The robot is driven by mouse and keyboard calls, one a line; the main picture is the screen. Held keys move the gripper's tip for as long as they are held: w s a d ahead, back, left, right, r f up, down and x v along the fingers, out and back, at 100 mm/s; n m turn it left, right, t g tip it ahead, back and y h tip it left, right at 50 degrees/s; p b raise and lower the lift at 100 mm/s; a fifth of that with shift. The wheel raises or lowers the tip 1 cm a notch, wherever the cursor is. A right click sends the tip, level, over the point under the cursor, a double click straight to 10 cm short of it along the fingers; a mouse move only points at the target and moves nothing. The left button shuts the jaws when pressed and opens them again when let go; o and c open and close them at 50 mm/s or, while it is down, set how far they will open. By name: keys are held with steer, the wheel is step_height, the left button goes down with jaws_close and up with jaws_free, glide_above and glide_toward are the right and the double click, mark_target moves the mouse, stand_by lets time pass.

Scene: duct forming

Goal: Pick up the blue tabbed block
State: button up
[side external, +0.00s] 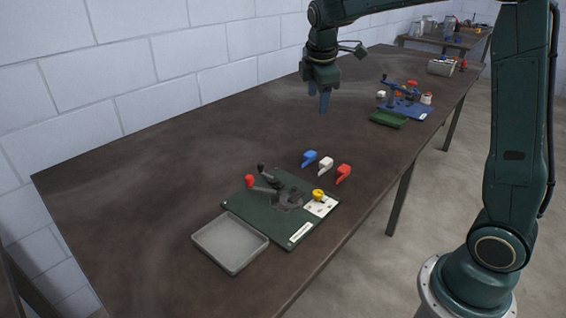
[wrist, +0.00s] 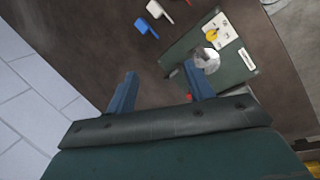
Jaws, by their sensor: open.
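The blue tabbed block (side external: 309,158) lies on the brown table, leftmost in a short row with a white tabbed block (side external: 325,165) and a red tabbed block (side external: 344,173). In the wrist view the blue block (wrist: 146,28) is near the top, ahead of the fingers and apart from them. My gripper (side external: 319,104) hangs above the table, behind the row in the side view. It is open and empty. Its two blue fingers (wrist: 162,90) are spread wide in the wrist view.
A green board (side external: 255,218) with a red-knobbed lever tool and a yellow piece (side external: 318,194) lies in front of the row. A grey tray (side external: 230,242) stands beside it. A blue board (side external: 405,110) and green tray (side external: 389,119) sit farther right. The table's left part is clear.

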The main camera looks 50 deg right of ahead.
steer(key=w+d+f+n+g, duration=0.1)
steer(key=w+d+f+n, duration=0.25)
steer(key=w+f, duration=0.25)
steer(key=n+g+h, duration=0.1)
steer(key=n, duration=0.2)
glide_toward(311, 153)
steer(key=x, duration=0.3)
steer(key=shift+d+f, duration=0.1)
steer(key=shift+f, duration=0.15)
steer(key=shift+x, duration=2.6)
steer(key=shift+w, duration=0.1)
steer(key=c, duration=1.1)
